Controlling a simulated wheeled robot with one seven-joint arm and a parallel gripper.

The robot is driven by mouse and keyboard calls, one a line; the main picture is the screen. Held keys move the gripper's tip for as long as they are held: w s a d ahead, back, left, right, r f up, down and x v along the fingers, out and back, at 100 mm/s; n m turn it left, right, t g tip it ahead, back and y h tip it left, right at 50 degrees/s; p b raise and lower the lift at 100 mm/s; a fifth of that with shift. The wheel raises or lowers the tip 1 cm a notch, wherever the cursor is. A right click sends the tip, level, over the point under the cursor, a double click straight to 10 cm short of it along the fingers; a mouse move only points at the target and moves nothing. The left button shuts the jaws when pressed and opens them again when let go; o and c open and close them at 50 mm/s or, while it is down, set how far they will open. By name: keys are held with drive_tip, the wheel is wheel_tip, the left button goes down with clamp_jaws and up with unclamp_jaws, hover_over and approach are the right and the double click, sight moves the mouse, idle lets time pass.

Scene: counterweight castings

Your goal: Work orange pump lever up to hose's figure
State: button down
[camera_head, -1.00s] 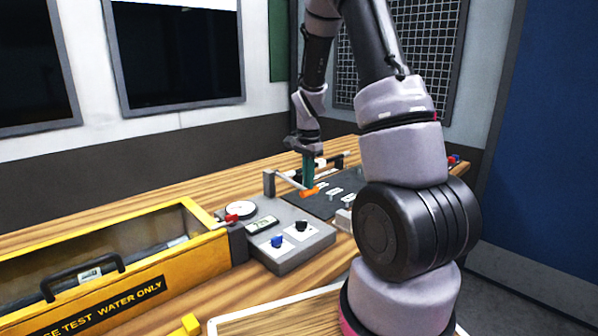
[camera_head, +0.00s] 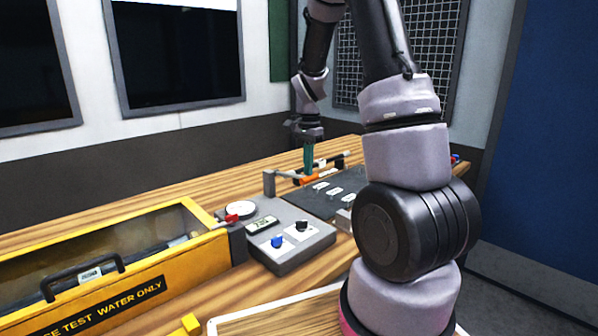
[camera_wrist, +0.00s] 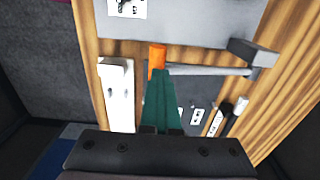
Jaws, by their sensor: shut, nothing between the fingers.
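The orange pump lever grip (camera_head: 309,181) is on a grey rod above the grey pump unit on the wooden bench. It also shows in the wrist view (camera_wrist: 157,59), with its rod running right to a grey block (camera_wrist: 252,54). My gripper (camera_head: 308,176) has green fingers, shut and pointing down at the orange grip. In the wrist view the fingertips (camera_wrist: 160,74) lie at the near end of the grip; whether they touch it I cannot tell. A round gauge (camera_head: 240,209) and a small display (camera_head: 262,226) sit on the grey panel; their readings are too small to make out.
The panel has a blue knob (camera_head: 277,241) and a black knob (camera_head: 301,225). A dark mat (camera_head: 345,183) with white labels lies behind the panel.

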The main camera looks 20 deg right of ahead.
drive_tip(key=shift+r, duration=2.55)
drive_tip(key=s+a+r+n+t+y, duration=0.1)
drive_tip(key=s+a+r+n+t, duration=0.2)
drive_tip(key=s+r, duration=0.6)
drive_tip(key=s+a+r+n+t+y, duration=0.1)
drive_tip(key=s+a+r+n+t, duration=0.3)
drive_tip(key=s+r, duration=0.5)
drive_tip(key=s+a+n, duration=0.1)
drive_tip(key=s+n, duration=0.1)
drive_tip(key=s, duration=0.2)
drive_tip(key=shift+n, duration=0.3)
drive_tip(key=shift+w, duration=0.1)
